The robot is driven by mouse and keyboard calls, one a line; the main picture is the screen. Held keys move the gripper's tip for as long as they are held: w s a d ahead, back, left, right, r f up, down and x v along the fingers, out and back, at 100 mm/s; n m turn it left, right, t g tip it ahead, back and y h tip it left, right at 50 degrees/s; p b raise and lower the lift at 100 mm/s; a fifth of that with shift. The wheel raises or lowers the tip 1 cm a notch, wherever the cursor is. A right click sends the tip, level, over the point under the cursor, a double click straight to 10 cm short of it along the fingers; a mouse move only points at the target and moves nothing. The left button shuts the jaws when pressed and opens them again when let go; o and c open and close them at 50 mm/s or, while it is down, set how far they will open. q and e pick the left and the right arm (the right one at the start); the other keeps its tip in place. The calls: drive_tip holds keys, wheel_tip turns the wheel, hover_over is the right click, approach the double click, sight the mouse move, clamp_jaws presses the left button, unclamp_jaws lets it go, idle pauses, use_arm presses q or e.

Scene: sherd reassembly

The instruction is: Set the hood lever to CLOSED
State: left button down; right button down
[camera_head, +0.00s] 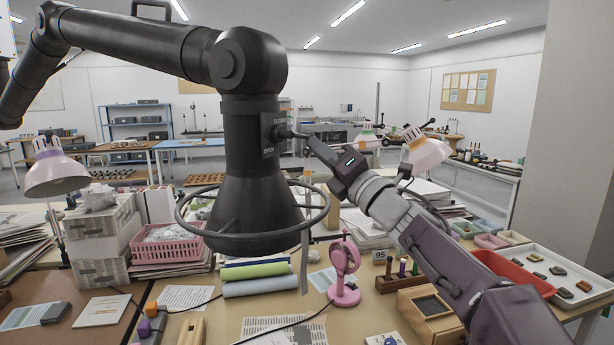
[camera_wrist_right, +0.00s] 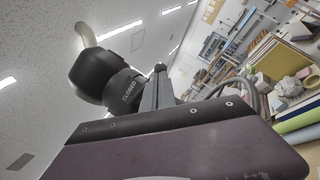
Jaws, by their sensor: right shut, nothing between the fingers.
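The black fume hood (camera_head: 245,185) hangs from a jointed black arm over the table, with a ring around its rim. On its neck is a plate marked CLOSED above and OPEN below. The short dark lever (camera_head: 283,131) sticks out from this plate to the right. My right gripper (camera_head: 312,143) is shut and empty, its tips at the lever's outer end; I cannot tell whether they touch it. In the right wrist view the fingers (camera_wrist_right: 160,84) stand beside the dark hood part marked CLOSED (camera_wrist_right: 129,91). The lever's exact setting is unclear. My left gripper is out of view.
Below the hood stand a pink fan (camera_head: 344,268), a pink basket (camera_head: 166,246) and rolled green and blue sheets (camera_head: 257,280). A lamp (camera_head: 56,173) is at left, another lamp (camera_head: 425,150) at right. A white tray with sherds (camera_head: 541,262) lies at far right.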

drive_tip(key=shift+w+r, duration=0.2)
drive_tip(key=shift+r, duration=0.05)
idle(0.6)
